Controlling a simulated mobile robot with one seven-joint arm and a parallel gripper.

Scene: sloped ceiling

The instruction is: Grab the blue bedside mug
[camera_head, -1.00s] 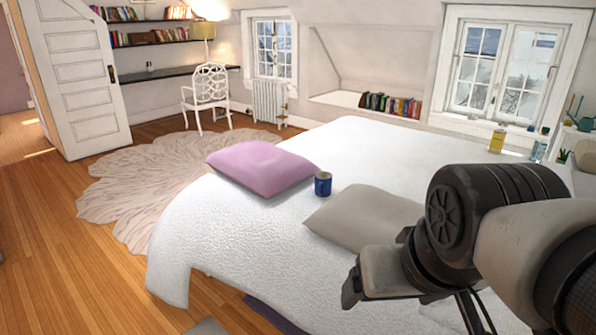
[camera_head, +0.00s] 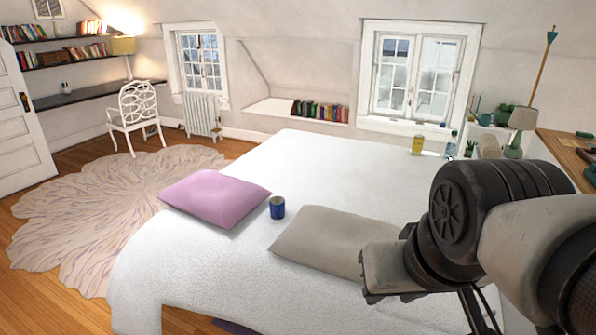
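A blue mug (camera_head: 277,208) stands upright on the white bed (camera_head: 330,160), between a pink pillow (camera_head: 216,197) and a grey pillow (camera_head: 325,242). The mug is close to both pillows, with its opening facing up. My arm comes in from the right edge, and my gripper (camera_head: 385,280) is at the lower right, in front of the grey pillow and nearer to me than the mug. It is well apart from the mug. Its fingers are not clearly visible, so I cannot tell whether it is open or shut.
A yellow item (camera_head: 417,145) stands near the window sill behind the bed. A lamp (camera_head: 521,128) and plants are at the right by a wooden dresser (camera_head: 578,155). A white chair (camera_head: 135,113) and a round rug (camera_head: 105,205) lie left, with open floor there.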

